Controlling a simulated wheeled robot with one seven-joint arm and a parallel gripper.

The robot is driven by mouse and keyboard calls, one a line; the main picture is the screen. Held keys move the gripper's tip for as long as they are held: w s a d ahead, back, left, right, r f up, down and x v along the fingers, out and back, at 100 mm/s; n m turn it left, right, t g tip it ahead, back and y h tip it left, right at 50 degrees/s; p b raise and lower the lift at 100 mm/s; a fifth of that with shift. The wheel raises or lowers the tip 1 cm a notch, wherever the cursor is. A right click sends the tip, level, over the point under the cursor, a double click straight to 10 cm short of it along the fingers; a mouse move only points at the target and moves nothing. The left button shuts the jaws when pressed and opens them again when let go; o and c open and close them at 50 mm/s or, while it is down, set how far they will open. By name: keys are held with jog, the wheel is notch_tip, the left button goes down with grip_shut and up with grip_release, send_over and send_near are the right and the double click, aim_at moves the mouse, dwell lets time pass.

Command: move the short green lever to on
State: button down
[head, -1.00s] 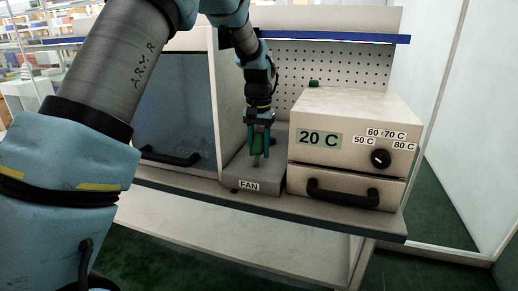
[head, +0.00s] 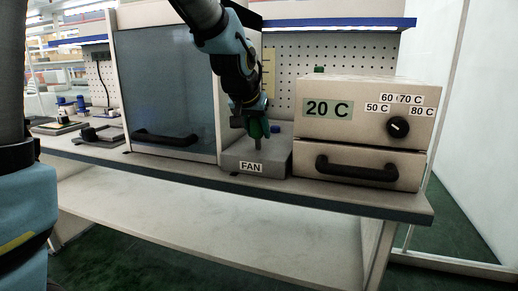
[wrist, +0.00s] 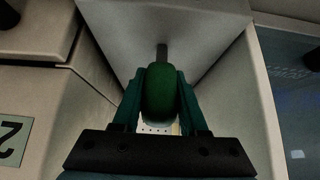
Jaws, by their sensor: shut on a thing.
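The short green lever has a rounded green grip (wrist: 162,95) on a thin grey stem. It stands on a low grey box labelled FAN (head: 246,156), between the glass-fronted cabinet and the cream oven-like unit. My gripper (head: 256,128) is at the lever's top in the head view. In the wrist view my gripper (wrist: 160,100) has a finger on each side of the green grip and is shut on it. The stem shows beyond the grip, running to the grey box. The fingers partly hide the lever in the head view, and I see no on mark.
The cream unit (head: 365,110) with a 20 C display, dial and black drawer handle stands close on the right. The glass-fronted cabinet (head: 165,90) is close on the left. A pegboard (head: 335,60) is behind. Small devices (head: 95,135) stand at the bench's far left.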

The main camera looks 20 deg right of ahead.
jog(key=b, duration=0.2)
jog(key=t+h+b, duration=0.1)
jog(key=shift+s+a+f+b, duration=0.25)
jog(key=shift+f+b, duration=0.1)
jog(key=shift+f, duration=0.05)
jog(key=shift+s+a+r+t+h+b, duration=0.15)
jog(key=shift+t+h+b, duration=0.2)
jog(key=shift+b, duration=0.6)
jog(key=shift+r, duration=0.1)
jog(key=shift+c, duration=2.2)
grip_release()
jog(key=v, duration=1.1)
jog(key=shift+p, duration=0.45)
